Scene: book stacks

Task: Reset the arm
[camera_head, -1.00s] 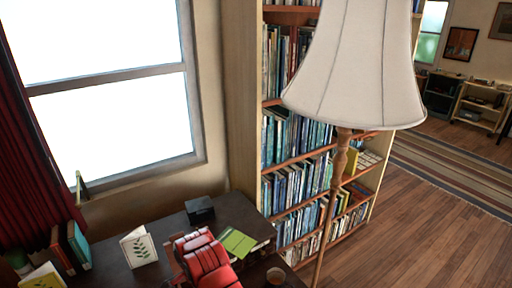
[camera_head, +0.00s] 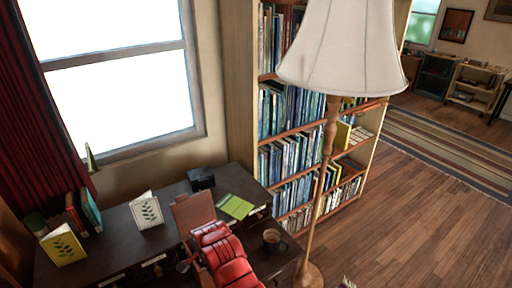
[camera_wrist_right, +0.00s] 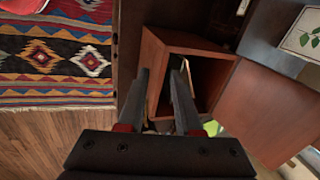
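My right gripper (camera_wrist_right: 163,85) shows in the right wrist view. Its two dark fingers are apart, with nothing held between them. The fingers point toward a brown wooden piece with an open dark compartment (camera_wrist_right: 210,80); whether they touch it I cannot tell. My left gripper is in neither view.
A dark desk (camera_head: 120,255) holds a mug (camera_head: 272,240), a green booklet (camera_head: 236,206) and leaf-print cards (camera_head: 147,210). A floor lamp (camera_head: 345,50) stands before the bookshelf (camera_head: 290,120). Wooden floor (camera_head: 420,215) is open at right.

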